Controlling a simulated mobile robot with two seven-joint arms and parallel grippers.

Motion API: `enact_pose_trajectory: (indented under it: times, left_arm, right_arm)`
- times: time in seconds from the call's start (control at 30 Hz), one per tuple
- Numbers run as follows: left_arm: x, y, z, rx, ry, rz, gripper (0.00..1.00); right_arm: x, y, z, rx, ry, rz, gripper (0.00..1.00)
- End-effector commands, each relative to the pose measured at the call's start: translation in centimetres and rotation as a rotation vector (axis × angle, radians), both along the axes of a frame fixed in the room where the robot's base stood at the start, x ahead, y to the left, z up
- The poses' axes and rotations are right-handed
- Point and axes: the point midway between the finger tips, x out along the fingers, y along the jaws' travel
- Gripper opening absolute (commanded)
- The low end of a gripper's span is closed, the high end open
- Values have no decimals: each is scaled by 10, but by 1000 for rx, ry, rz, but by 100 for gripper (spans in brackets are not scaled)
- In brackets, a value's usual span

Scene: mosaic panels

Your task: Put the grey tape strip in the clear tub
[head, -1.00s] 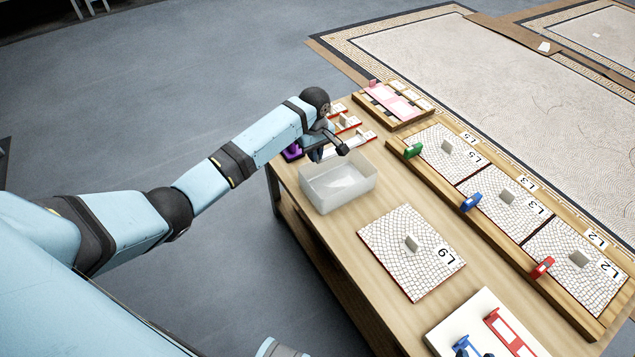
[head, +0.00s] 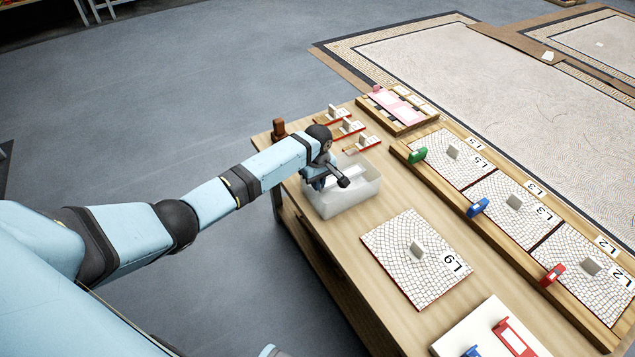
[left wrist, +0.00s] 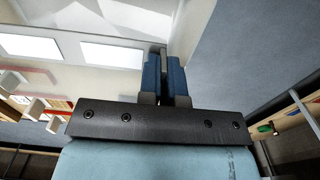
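The clear tub (head: 360,192) stands on the wooden table, translucent and open at the top. My left gripper (head: 326,183) is over the tub's left part, its fingers low near or inside the rim. In the left wrist view its two blue fingers (left wrist: 165,75) stand close together, with a narrow gap and what looks like a thin grey edge between them. I take this to be the grey tape strip, but it is small and mostly hidden by the fingers. My right gripper is not in view.
Small red-edged boards (head: 362,146) with grey blocks lie just behind the tub. A brown object (head: 279,128) stands at the table's far left corner. A mosaic panel marked L9 (head: 400,270) lies in front of the tub; a wooden frame of panels (head: 440,197) runs along the right.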

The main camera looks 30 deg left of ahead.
Motion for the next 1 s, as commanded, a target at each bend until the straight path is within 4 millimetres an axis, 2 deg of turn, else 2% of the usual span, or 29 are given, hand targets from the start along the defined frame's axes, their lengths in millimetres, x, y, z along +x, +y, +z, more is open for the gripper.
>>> enact_pose_trajectory:
  times: [0.47, 0.53, 0.77, 0.93, 1.0]
  left_arm:
    - [0, 0, -12, 1, 1, 0, 0]
    - [0, 0, -12, 1, 1, 0, 14]
    - [0, 0, -12, 1, 1, 0, 16]
    - [1, 1, -5, 1, -3, -1, 16]
    - [1, 0, 7, 1, -3, -1, 16]
  right_arm:
    - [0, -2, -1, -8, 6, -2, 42]
    - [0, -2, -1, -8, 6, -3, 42]
    - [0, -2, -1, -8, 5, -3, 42]
    - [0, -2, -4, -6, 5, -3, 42]
    - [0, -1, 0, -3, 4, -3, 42]
